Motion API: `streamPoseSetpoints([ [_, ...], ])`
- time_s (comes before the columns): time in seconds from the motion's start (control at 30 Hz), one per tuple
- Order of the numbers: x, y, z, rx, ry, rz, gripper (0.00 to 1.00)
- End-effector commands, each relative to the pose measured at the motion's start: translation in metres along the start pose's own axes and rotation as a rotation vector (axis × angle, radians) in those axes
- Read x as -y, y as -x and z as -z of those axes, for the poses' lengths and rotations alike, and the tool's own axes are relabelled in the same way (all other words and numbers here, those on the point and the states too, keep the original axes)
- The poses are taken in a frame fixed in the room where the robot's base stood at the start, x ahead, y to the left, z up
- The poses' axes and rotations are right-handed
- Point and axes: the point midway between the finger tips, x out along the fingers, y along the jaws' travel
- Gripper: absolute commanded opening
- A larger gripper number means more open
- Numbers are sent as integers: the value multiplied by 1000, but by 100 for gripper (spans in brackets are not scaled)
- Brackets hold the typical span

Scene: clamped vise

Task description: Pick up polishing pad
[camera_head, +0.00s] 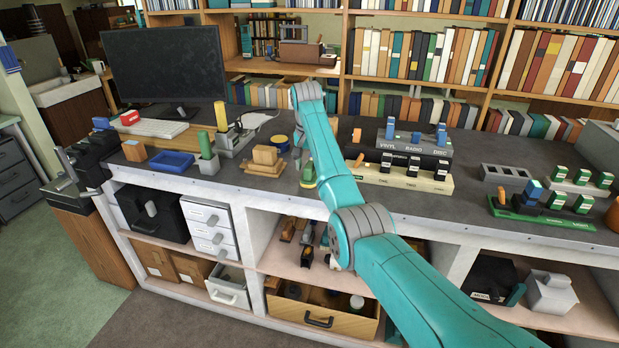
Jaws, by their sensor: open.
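I cannot tell for sure which object is the polishing pad. A small green and yellow piece (308,178) lies on the dark bench top, just below my gripper in the picture and partly covered by my teal arm. My gripper (298,158) is small and dark, low over the bench beside these two, and partly hidden by my arm. It is open, and I see nothing held in it. Whether it touches the green piece is unclear.
A wooden block on a tray (265,160) stands left of my gripper. A vise-like holder (234,140) and a green cylinder (206,145) are farther left. Labelled switch blocks (414,145) stand to the right. The monitor (165,65) is at the back left.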

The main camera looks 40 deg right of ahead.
Motion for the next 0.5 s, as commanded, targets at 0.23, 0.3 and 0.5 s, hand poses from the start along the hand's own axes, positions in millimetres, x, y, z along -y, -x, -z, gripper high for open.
streamPoseSetpoints([
  [0.23,0,-21,-3,0,-2,0,56],
  [0.3,0,-21,-3,0,-2,0,56],
  [0.5,0,-21,-3,0,-2,0,26],
])
